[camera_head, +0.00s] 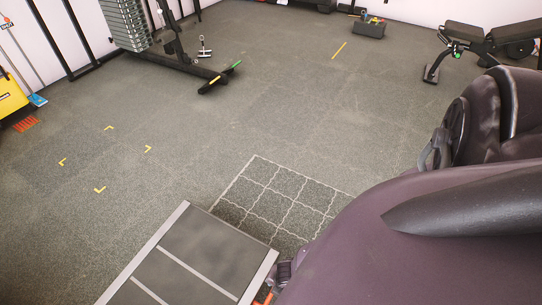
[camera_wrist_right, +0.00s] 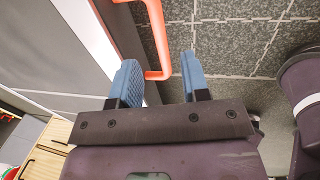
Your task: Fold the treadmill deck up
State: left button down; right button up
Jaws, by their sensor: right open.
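The treadmill deck (camera_head: 205,250) is a dark grey panel with a pale frame and light stripes, at the bottom of the head view. Its pale edge also shows at the left of the right wrist view (camera_wrist_right: 85,30). An orange handle (camera_wrist_right: 156,45) sticks out from the deck's side. A bit of orange also shows at the deck's edge in the head view, mostly hidden by my right arm. My right gripper (camera_wrist_right: 160,60) is open, with two blue fingers. The handle lies in line with the gap between the fingertips; I cannot tell whether they touch it. My left gripper is out of view.
A floor patch with white wavy grid lines (camera_head: 275,195) lies beside the deck. Yellow corner marks (camera_head: 104,160) lie on open floor. A weight machine (camera_head: 130,25) stands at the back left, a bench (camera_head: 470,40) at the back right. The middle floor is clear.

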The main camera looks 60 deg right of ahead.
pick_arm(q)
jog(key=b, duration=0.1)
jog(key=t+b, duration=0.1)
jog(key=b, duration=0.1)
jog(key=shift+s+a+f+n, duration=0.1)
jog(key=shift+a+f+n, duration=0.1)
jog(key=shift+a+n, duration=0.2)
pick_arm(e)
jog(key=f, duration=0.2)
jog(key=w+f, duration=0.1)
jog(key=f, duration=0.2)
jog(key=shift+f, duration=0.3)
grip_shut()
